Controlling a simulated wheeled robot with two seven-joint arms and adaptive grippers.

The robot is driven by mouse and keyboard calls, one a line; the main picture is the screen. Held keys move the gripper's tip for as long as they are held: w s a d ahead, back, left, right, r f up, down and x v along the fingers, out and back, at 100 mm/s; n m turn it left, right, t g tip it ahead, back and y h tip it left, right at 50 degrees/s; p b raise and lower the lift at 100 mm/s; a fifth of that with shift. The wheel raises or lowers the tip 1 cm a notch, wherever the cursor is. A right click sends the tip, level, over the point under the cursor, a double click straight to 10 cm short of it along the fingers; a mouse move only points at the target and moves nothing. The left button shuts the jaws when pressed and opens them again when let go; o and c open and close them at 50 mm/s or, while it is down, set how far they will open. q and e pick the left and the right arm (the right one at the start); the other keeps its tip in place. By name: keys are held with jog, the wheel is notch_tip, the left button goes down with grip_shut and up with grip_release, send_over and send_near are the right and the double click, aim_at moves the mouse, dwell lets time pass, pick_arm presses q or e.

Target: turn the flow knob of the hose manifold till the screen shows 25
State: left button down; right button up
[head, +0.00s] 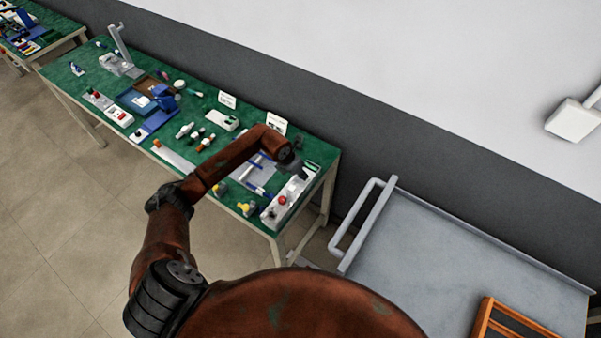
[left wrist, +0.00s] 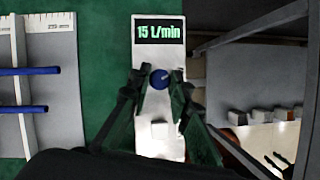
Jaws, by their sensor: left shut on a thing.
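The hose manifold (head: 275,213) is a long pale block at the right end of the green table. In the left wrist view its pale body (left wrist: 159,52) runs up the middle, with a dark screen (left wrist: 159,31) reading 15 L/min in green. Below the screen is the round blue flow knob (left wrist: 160,78). My left gripper (left wrist: 157,80) has its fingers on either side of this knob and is shut on it. In the head view my left gripper (head: 299,168) is over the manifold's far part and hides the knob and screen. My right gripper is not in view.
A grey board with blue rods (left wrist: 32,71) lies left of the manifold. A red knob (head: 282,200) and a yellow-topped part (head: 246,208) are near the table's front edge. A grey cart with a handle (head: 470,265) stands right of the table.

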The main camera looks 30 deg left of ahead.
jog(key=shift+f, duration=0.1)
pick_arm(q)
jog(key=shift+a+f+m+b, duration=0.15)
jog(key=shift+m+b, duration=0.35)
jog(key=shift+b, duration=0.25)
jog(key=m+g+b, duration=0.1)
jog(key=m+b, duration=0.2)
jog(key=m+h+b, duration=0.1)
jog(key=m+b, duration=0.2)
jog(key=b, duration=0.1)
jog(key=m+g+h+b, duration=0.1)
jog(key=m+b, duration=0.1)
jog(key=b, duration=0.2)
jog(key=shift+w+a+f+m+g, duration=0.1)
jog(key=shift+w+m+g, duration=0.2)
jog(key=shift+m, duration=0.1)
jog(key=shift+r+m+g+h+b, duration=0.2)
jog(key=shift+m+g+h+b, duration=0.15)
jog(key=shift+m+b, duration=0.6)
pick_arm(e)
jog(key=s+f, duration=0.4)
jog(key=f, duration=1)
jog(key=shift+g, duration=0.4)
pick_arm(q)
jog(key=c, duration=1.8)
grip_release()
jog(key=shift+o, duration=0.2)
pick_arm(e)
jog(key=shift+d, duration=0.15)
